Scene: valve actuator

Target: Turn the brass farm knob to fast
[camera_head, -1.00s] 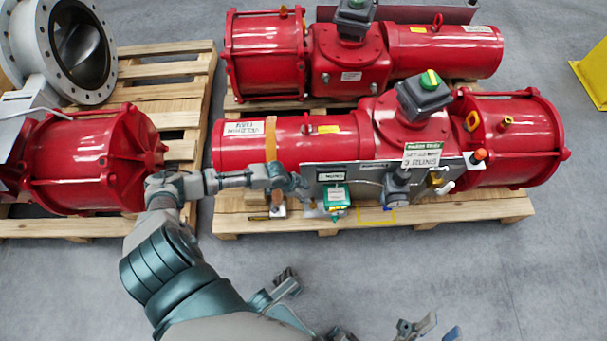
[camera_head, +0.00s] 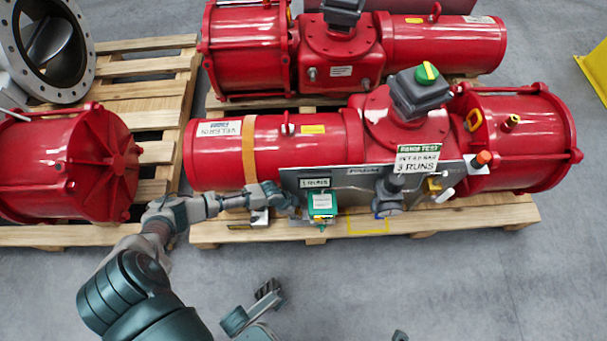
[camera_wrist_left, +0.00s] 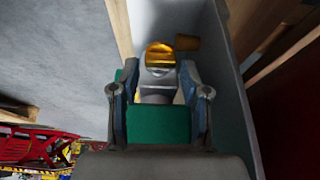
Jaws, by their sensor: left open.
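A brass knob (camera_wrist_left: 160,57) sits on a pale metal fitting in the left wrist view, with another brass piece (camera_wrist_left: 187,43) beside it. My left gripper (camera_head: 287,199) is just left of the green box. In its wrist view the gripper (camera_wrist_left: 158,100) is open, its fingers apart on either side of the box and fitting, with the knob past the tips. Contact cannot be told.
The grey panel (camera_head: 352,181) fronts a red actuator (camera_head: 275,148) on a wooden pallet (camera_head: 460,216). A dark gauge (camera_head: 388,205) and a "3 RUNS" sign (camera_head: 417,168) are to the right. Parts of mine show at the bottom edge.

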